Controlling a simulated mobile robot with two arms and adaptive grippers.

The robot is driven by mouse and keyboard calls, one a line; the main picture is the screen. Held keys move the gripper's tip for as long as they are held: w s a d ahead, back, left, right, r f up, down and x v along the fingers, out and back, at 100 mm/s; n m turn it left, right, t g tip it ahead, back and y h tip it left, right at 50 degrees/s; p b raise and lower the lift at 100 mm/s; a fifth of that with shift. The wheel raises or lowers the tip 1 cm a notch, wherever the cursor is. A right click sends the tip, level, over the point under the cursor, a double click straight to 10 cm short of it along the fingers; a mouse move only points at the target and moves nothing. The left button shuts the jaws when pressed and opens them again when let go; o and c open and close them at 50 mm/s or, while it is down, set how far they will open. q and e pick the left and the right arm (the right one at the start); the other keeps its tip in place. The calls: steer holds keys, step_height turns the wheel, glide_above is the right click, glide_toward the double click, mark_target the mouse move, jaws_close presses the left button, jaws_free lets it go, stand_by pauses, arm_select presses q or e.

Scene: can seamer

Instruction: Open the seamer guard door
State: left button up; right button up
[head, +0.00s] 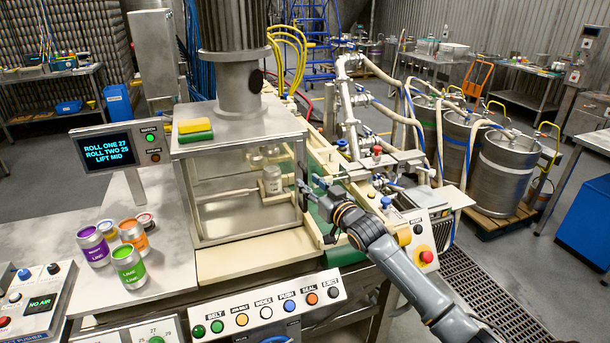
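The seamer (236,125) stands in the middle, with a boxy metal-framed guard around its work space. The guard door (225,212) is a clear front panel in a metal frame, and it looks closed. Behind the panel a plain silver can (272,180) shows inside. My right gripper (308,190) is at the right edge of the guard, with its fingers pointing left at the door's edge. The fingers are small and dark here, so I cannot tell whether they are open or shut on a handle. My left gripper is not in view.
Purple (92,246), orange (133,235) and green (128,266) cans stand on the steel table left of the guard. A button panel (265,308) lies in front. A screen (108,151) stands at left. Pipes and a red stop button (426,257) are at right.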

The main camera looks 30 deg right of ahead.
mark_target(306, 181)
steer(key=shift+w, duration=1.6)
jaws_close()
